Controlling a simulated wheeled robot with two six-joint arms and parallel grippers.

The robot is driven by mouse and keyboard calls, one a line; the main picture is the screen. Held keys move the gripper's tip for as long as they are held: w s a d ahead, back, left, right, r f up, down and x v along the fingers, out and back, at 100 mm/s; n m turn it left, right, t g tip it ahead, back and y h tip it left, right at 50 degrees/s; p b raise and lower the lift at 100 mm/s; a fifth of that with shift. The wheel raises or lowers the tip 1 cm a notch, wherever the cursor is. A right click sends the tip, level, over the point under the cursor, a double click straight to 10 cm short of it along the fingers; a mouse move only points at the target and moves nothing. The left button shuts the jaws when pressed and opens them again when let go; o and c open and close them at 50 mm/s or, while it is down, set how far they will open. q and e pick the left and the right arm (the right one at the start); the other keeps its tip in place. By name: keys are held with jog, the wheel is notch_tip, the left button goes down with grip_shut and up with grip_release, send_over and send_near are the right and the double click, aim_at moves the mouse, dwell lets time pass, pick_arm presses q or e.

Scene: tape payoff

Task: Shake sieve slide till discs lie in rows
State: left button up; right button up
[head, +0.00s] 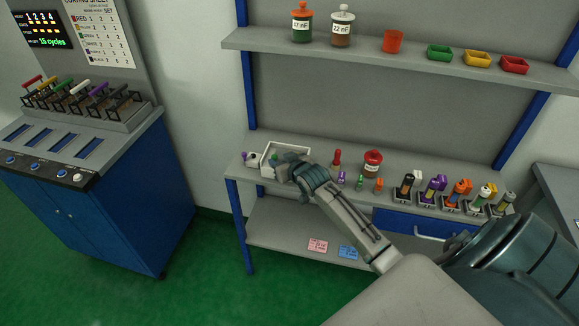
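I cannot make out a sieve slide or rows of discs in the head view. A small white open tray (265,150) stands at the left end of the workbench. My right arm comes in from the lower right, and my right gripper (276,162) is at the tray, over its inside. The gripper hides much of the tray's contents; a small green thing shows beside it. The fingers are too small and dark to tell whether they are open, shut or holding anything. My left gripper is not in view.
The workbench (330,196) also bears a red-lidded jar (373,163), small coloured bottles and several dark stands on the right. A shelf (360,58) above holds jars, a red cup (392,41) and coloured bins. A blue cabinet (120,205) stands left; green floor lies between.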

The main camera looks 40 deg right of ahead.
jog(key=b+v, duration=0.1)
jog(key=v, duration=0.7)
jog(key=shift+s, duration=0.3)
